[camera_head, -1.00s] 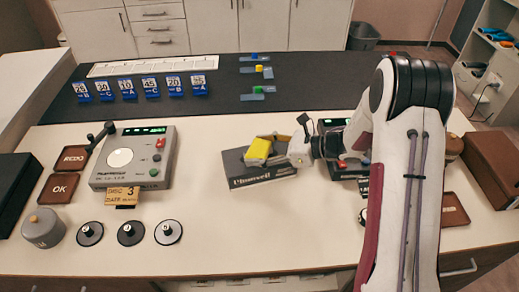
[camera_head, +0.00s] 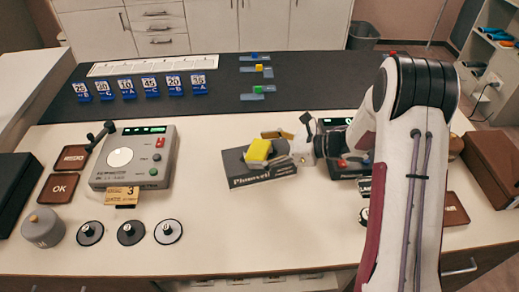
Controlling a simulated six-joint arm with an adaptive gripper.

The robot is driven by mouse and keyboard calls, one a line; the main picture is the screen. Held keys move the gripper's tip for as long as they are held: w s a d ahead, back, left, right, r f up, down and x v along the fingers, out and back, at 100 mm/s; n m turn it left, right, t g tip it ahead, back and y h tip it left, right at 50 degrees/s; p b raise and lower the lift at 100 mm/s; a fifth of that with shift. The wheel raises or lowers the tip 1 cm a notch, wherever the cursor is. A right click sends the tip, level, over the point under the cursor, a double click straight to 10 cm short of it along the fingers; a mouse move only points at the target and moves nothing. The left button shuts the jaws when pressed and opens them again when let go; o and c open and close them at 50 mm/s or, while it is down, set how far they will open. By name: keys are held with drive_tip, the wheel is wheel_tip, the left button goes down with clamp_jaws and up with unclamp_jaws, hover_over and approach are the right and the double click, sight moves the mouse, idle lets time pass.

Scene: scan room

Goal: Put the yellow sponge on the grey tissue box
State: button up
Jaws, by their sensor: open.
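The yellow sponge (camera_head: 257,151) is on top of the grey tissue box (camera_head: 258,176), slightly tilted, near the box's middle. The box is dark grey with white lettering on its front and stands on the pale table. My gripper (camera_head: 276,147) is open right beside the sponge, at its right and far side, low over the box top. The arm comes in from the right. Whether a fingertip still touches the sponge is too small to tell.
Another device (camera_head: 345,165) is partly hidden behind my arm. Small blue number cards (camera_head: 125,88) stand on the dark mat (camera_head: 222,110). The table's front middle is clear.

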drive_tip(key=v, duration=1.1)
drive_tip(key=shift+d, duration=0.15)
drive_tip(key=shift+s, duration=0.1)
drive_tip(key=shift+r, duration=0.1)
